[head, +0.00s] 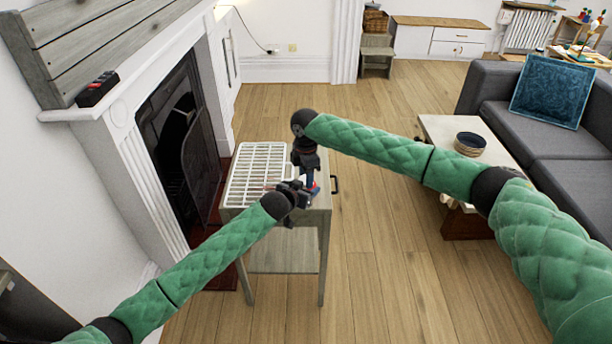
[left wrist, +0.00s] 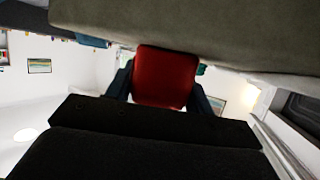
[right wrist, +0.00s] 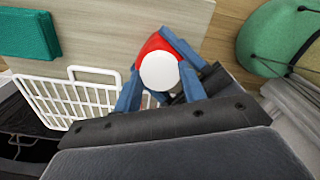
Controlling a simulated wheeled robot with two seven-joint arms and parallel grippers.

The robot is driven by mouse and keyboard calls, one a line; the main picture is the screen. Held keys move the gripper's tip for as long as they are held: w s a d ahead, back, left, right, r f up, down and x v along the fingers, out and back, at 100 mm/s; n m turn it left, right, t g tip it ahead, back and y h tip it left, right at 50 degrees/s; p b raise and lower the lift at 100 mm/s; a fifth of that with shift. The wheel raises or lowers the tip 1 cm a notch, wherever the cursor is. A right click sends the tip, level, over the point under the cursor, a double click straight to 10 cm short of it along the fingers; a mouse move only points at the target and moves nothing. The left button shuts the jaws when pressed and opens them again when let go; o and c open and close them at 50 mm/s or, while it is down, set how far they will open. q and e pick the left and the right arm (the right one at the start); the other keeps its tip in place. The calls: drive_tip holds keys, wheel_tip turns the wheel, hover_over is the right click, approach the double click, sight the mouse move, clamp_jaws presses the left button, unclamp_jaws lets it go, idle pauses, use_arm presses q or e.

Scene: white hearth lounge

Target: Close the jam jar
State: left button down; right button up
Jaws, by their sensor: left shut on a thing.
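The jam jar (left wrist: 166,78) is red, and its body fills the space between the blue fingers of my left gripper (left wrist: 166,85), which is shut on it. In the right wrist view the jar's red side (right wrist: 153,45) shows behind a round white top (right wrist: 160,71), apparently the lid. The blue fingers of my right gripper (right wrist: 160,88) stand on both sides of this white top; whether they press on it is unclear. In the head view both grippers meet at the right edge of the small table (head: 318,222), mostly hiding the jar.
A white wire rack (head: 258,170) lies on the small table. A teal block (right wrist: 25,35) shows in the right wrist view. The fireplace (head: 180,130) stands close on the left. A low table with a dark bowl (head: 470,143) and a grey sofa are at right. Wooden floor between is clear.

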drive_tip(key=shift+m, duration=1.8)
drive_tip(key=shift+c, duration=0.2)
drive_tip(key=o, duration=1.1)
drive_tip(key=shift+r, duration=0.1)
